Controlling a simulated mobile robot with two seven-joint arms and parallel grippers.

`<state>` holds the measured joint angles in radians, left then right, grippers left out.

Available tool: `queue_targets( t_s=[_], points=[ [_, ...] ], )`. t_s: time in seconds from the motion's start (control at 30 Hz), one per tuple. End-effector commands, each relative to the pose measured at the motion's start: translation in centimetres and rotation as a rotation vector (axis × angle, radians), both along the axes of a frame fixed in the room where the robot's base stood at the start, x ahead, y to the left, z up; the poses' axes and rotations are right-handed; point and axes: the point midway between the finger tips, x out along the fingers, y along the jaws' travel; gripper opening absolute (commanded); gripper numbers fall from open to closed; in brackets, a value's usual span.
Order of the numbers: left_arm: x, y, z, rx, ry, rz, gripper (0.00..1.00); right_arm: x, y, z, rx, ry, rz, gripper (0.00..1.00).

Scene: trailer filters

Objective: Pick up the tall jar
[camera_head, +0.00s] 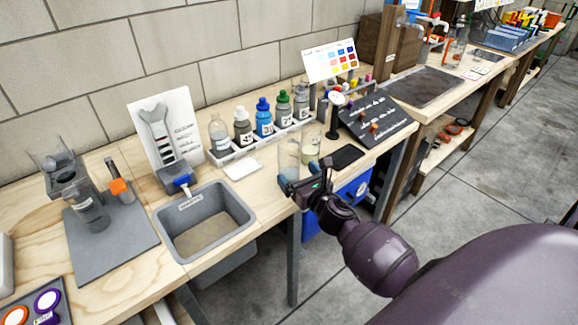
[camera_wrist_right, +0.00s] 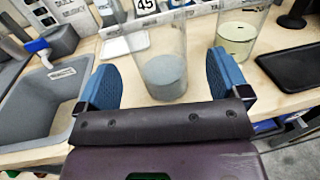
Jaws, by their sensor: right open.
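The tall jar (camera_wrist_right: 165,72) is clear glass with a grey layer in its lower part. It stands upright on the wooden bench near the front edge, and also shows in the head view (camera_head: 289,157). My right gripper (camera_wrist_right: 163,82) is open, with one blue finger pad on each side of the jar in the wrist view. In the head view the right gripper (camera_head: 299,174) is at the jar's lower part and hides some of it. I cannot tell whether a pad touches the glass. My left gripper is not in view.
A second glass with pale yellow liquid (camera_wrist_right: 238,38) stands just right of the jar. A black tray (camera_head: 345,157) lies farther right. A grey sink bin (camera_head: 250,215) is set in the bench at left. A rack of several bottles (camera_head: 250,146) stands behind.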

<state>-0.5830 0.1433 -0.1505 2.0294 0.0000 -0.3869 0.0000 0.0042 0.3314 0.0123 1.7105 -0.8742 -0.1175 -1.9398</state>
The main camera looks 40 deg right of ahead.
Motion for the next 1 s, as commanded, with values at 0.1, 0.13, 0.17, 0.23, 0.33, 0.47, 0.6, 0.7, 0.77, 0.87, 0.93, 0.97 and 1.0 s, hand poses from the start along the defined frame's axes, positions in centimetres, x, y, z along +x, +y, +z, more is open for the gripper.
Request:
queue_targets(
  t_s=[0.1,0.13,0.17,0.23,0.33,0.47,0.6,0.7,0.77,0.87,0.93,0.97,1.0],
  points=[
    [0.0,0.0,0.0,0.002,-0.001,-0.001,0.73,1.5,0.0,-0.1,0.001,-0.001,0.0,0.94],
    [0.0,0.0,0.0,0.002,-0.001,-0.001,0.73,1.9,-0.1,-0.2,0.002,-0.001,-0.001,0.94],
    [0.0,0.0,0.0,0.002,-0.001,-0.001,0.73,2.3,-0.1,-0.2,0.002,-0.001,-0.001,0.94],
    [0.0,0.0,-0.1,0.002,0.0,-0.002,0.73,3.2,-0.2,-0.3,0.001,0.0,-0.001,0.94],
    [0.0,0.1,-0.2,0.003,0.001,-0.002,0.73,4.2,-0.3,-0.3,0.001,0.0,-0.001,0.94],
    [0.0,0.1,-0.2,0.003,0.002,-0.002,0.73,4.8,-0.3,-0.2,0.001,0.0,0.0,0.94],
    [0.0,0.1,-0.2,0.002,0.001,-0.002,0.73,4.8,-0.3,-0.2,0.001,0.0,0.0,0.94],
    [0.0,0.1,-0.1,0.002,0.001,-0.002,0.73,4.8,-0.3,-0.2,0.001,0.0,0.0,0.91],
    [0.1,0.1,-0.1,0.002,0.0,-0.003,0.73,4.8,-0.3,-0.2,0.001,0.0,0.0,0.81],
    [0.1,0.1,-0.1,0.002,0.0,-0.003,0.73,4.8,-0.3,-0.2,0.001,0.0,0.0,0.66],
    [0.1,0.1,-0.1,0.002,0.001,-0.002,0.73,4.8,-0.3,-0.2,0.001,0.0,0.0,0.55],
    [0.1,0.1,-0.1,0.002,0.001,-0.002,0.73,4.8,-0.3,-0.2,0.001,0.0,0.0,0.51],
    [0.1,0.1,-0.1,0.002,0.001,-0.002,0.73,4.8,-0.3,-0.2,0.001,0.0,0.0,0.45]
  ],
)
